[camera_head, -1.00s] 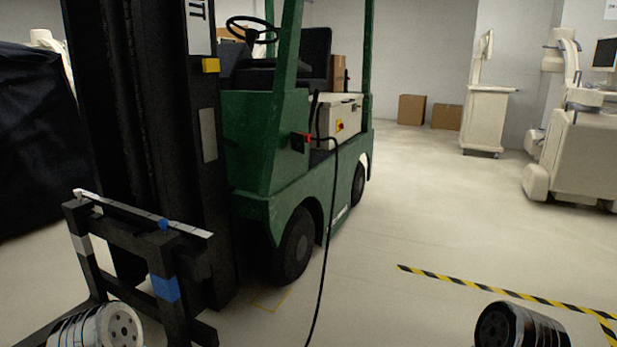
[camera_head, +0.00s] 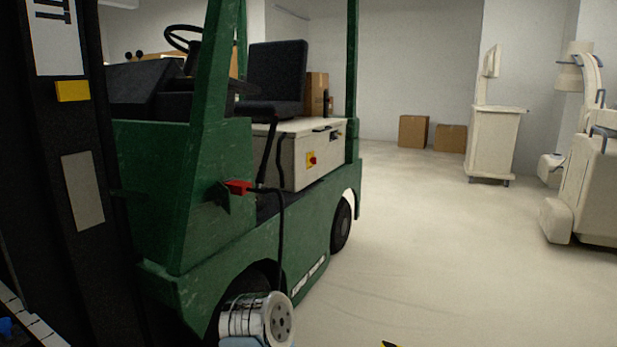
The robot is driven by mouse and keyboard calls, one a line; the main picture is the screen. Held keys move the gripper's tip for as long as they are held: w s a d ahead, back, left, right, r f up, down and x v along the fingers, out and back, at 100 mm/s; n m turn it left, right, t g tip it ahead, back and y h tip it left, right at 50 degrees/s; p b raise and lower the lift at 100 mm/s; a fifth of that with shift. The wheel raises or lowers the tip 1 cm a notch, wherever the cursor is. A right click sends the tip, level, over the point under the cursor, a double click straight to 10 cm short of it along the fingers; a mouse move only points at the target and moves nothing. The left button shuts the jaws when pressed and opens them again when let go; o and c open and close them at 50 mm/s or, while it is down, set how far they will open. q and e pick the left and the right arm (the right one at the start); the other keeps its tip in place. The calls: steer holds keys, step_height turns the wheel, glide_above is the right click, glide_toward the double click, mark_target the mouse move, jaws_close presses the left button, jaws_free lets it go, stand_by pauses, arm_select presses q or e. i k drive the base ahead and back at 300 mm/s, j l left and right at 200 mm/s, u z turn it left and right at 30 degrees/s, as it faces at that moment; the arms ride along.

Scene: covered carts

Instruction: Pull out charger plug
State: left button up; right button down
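The charger plug (camera_head: 238,187) is a small red connector at the side of the green forklift (camera_head: 160,190). A black cable (camera_head: 282,225) runs from it to the right and then down, passing behind a silver link of my own arm at the bottom of the view. Another black lead goes up from the plug area beside the white battery box (camera_head: 300,150). The plug appears seated at a green bracket; the exact joint is too small to tell. Neither of my grippers is in view, and nothing is touching the plug.
The forklift's black mast (camera_head: 70,150) stands close on the left. Cardboard boxes (camera_head: 414,131) lie by the back wall. A white medical cart (camera_head: 494,140) and another white machine (camera_head: 585,180) stand at the right. The floor right of the forklift is clear.

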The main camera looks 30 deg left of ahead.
mark_target(237, 187)
steer(key=i+l+u, duration=0.15)
steer(key=i, duration=0.55)
steer(key=i+l+u, duration=0.1)
steer(key=i, duration=0.55)
steer(key=i+l+u, duration=0.1)
steer(key=i+u, duration=0.2)
steer(key=u, duration=0.2)
steer(key=i+l+u, duration=0.25)
steer(key=u, duration=0.2)
steer(key=i+l+u, duration=0.3)
steer(key=u, duration=0.2)
steer(key=i+l+u, duration=0.15)
steer(key=l+u, duration=0.3)
steer(key=i+l+u, duration=0.1)
steer(key=l+u, duration=0.85)
